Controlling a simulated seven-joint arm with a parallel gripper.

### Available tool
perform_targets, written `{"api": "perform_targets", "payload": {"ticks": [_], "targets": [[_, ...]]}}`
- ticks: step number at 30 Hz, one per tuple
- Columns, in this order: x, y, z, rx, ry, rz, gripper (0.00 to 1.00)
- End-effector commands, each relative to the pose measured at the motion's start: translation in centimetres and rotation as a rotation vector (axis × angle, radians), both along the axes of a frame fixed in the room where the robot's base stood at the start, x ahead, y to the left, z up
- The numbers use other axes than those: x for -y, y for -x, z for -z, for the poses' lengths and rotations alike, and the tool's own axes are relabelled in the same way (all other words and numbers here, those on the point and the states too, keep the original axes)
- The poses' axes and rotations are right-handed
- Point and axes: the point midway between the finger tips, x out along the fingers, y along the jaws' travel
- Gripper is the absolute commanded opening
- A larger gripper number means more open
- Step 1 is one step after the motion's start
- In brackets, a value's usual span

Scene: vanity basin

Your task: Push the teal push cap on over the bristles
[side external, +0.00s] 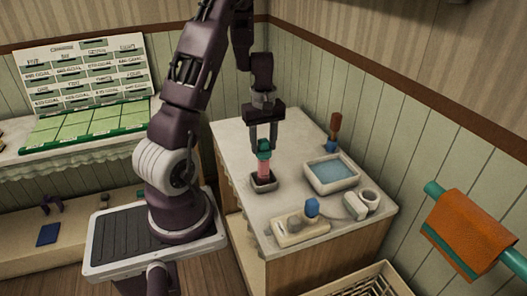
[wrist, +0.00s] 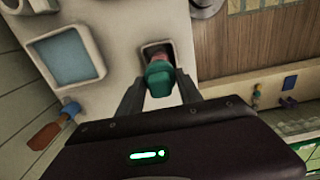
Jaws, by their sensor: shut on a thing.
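The teal push cap (side external: 264,147) is between the fingers of my gripper (side external: 263,141), which is shut on it. It also shows in the wrist view (wrist: 159,77), between my fingertips. Directly below the cap is a pink upright piece (side external: 264,168), which stands in a small dark-topped square holder (side external: 264,184) on the counter. The cap appears to meet the top of the pink piece. The bristles cannot be seen, and I cannot tell how far the cap is over them.
A basin with blue water (side external: 332,173) lies right of the holder. A brown-handled brush (side external: 335,130) stands behind it. A tray (side external: 300,230) with a stone-like lump and a blue-topped item is in front. A white cup-like item (side external: 368,198) is at the right.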

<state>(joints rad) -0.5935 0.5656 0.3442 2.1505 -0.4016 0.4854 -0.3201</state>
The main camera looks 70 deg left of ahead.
Motion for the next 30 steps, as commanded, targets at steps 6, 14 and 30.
{"api": "perform_targets", "payload": {"ticks": [6,14,30], "targets": [[-0.01,0.02,0.26,0.0,0.0,0.0,0.0],[-0.01,0.02,0.4,0.0,-0.001,0.0,0.0],[-0.01,0.01,0.38,0.0,-0.001,0.0,0.68]]}}
